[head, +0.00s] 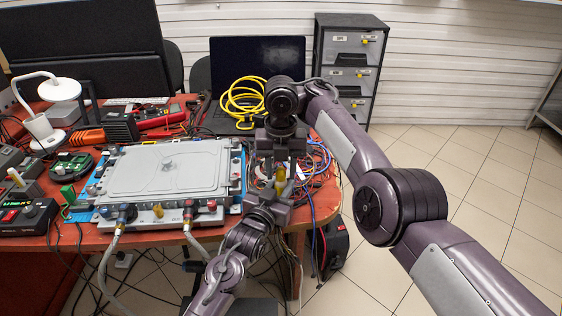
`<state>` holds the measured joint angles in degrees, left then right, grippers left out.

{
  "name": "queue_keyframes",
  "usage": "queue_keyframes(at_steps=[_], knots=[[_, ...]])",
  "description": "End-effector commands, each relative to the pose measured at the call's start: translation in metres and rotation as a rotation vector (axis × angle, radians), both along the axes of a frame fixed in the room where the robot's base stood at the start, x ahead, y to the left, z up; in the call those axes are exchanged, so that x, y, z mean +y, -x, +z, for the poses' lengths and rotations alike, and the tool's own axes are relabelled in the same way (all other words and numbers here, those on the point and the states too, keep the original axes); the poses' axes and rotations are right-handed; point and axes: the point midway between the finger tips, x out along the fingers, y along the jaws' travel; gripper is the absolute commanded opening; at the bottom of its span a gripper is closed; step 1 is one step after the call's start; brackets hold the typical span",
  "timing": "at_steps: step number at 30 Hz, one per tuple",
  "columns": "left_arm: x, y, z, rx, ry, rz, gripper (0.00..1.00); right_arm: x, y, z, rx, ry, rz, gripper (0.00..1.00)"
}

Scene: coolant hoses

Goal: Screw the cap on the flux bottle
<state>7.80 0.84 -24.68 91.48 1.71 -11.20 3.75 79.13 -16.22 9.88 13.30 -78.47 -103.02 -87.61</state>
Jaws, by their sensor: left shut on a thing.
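A small amber-yellow object, which looks like the flux bottle (280,174), stands upright between my two grippers at the table's right front edge. My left gripper (271,191) reaches up from below and is shut on it around its lower part. My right gripper (281,160) points down from above, its fingers right over and around the bottle's top. Whether the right fingers are open or shut is too small to tell. I cannot make out the cap; the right fingers may hide it.
A grey-lidded unit (165,172) with hose fittings fills the middle of the red table (40,258). Yellow hose coils (240,98) lie by a dark laptop (257,62). Loose wires (318,165) lie right of the grippers. A drawer cabinet (350,60) stands behind. Tiled floor is clear at right.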

Motion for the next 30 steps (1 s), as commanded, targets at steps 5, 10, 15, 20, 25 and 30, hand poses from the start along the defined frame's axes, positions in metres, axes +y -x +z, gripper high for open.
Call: queue_keyframes(at_steps=[5, 10, 15, 20, 25, 30], knots=[[0.0, 0.0, -0.0004, 0.001, 0.0, 0.0, 0.0, 0.0003, 0.0001, -0.0002, 0.0, 0.0, 0.001, 0.39], [0.0, 0.0, -0.0004, 0.001, 0.0, 0.0, 0.0, 0.0003, 0.0001, -0.0001, 0.0, 0.0, 0.001, 0.23], [0.0, 0.0001, -0.0004, 0.001, 0.0, 0.0, 0.0, 0.0002, 0.0001, -0.0001, 0.0, 0.0, 0.001, 0.01], [0.0001, 0.0001, -0.0004, 0.001, 0.0, 0.0, 0.0, 0.0001, 0.0, 0.0, 0.0, 0.0, -0.008, 0.0], [0.0002, 0.0, -0.0004, 0.001, 0.0, 0.001, 0.0, -0.0001, 0.0, 0.0001, 0.0, 0.0, -0.198, 0.0], [0.0003, -0.0001, -0.0004, 0.001, 0.0, 0.001, 0.0, -0.0002, 0.0003, -0.0003, 0.0, 0.002, -0.57, 0.0]])
